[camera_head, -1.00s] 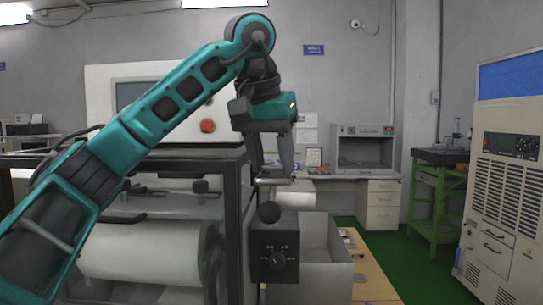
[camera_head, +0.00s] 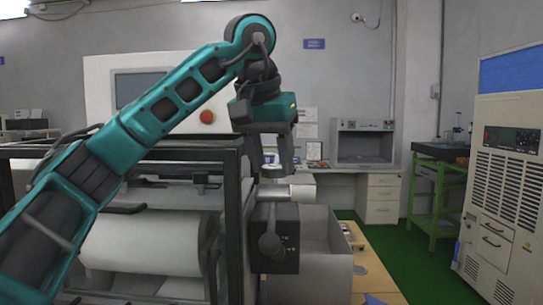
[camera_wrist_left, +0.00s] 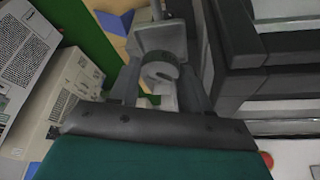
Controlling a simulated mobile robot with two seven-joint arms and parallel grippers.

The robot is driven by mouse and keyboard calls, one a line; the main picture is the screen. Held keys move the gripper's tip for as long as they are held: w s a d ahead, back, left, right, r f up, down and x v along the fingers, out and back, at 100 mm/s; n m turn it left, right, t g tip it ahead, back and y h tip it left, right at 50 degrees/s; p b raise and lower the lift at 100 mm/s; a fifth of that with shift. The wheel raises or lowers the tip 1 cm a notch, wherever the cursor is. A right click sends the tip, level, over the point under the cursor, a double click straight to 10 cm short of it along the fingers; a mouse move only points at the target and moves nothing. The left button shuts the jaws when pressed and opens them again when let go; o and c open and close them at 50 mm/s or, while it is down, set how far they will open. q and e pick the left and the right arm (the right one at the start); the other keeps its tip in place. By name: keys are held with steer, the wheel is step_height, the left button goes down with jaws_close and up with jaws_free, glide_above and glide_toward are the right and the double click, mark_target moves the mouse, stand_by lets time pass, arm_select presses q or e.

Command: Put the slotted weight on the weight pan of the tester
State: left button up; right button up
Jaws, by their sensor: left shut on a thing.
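My left gripper (camera_head: 272,160) hangs fingers-down from the arm, right of the tester's dark frame (camera_head: 234,200). It is shut on the slotted weight, a small grey disc (camera_wrist_left: 160,72) seen between the fingers in the left wrist view. In the head view the weight is only a small light patch (camera_head: 270,167) between the fingertips. My right gripper is not in view.
A pale roller (camera_head: 140,243) lies inside the frame. An open grey bin (camera_head: 325,262) stands right of the black box. A desk with a grey cabinet (camera_head: 362,143) is behind. A green stand (camera_head: 437,190) and a tall beige cabinet (camera_head: 505,180) are at right, with green floor clear between.

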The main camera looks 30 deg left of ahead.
arm_select(q)
steer(key=o, duration=1.4)
steer(key=shift+d+r, duration=0.1)
steer(key=shift+c, duration=0.2)
steer(key=shift+r, duration=0.25)
steer(key=v, duration=1.2)
steer(key=shift+s+d+p, duration=0.2)
steer(key=shift+p, duration=0.2)
steer(key=shift+r, duration=0.1)
